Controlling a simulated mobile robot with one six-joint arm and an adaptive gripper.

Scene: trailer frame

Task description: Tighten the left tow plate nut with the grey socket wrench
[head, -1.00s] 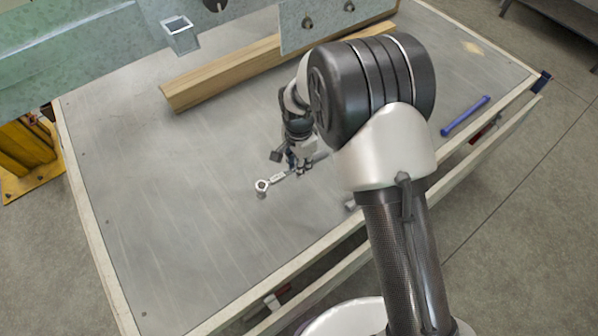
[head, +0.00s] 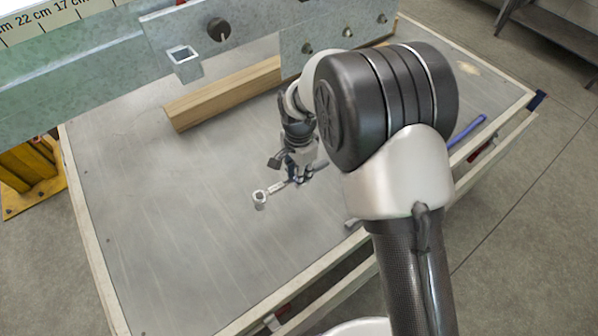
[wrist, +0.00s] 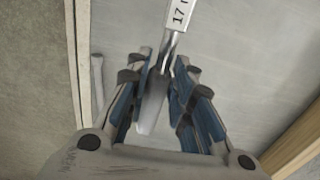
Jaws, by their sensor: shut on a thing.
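My gripper (head: 298,174) is shut on a grey wrench (head: 274,189) low over the middle of the table. The wrench's round socket end points left and towards the front. In the wrist view my gripper (wrist: 160,78) has its fingers around the handle of the wrench (wrist: 178,42), which carries a white label starting "17". The galvanised tow plate (head: 330,38) stands at the back with several nuts in a slanting row. The left nut (head: 307,48) is far above and behind the gripper. I cannot tell whether the wrench touches the table.
A wooden beam (head: 225,93) lies under the steel frame (head: 75,65). A square tube end (head: 184,62) juts forward. A blue tool (head: 467,131) lies at the right edge. Another grey tool (wrist: 97,82) lies near the table's front edge. The table's left half is clear.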

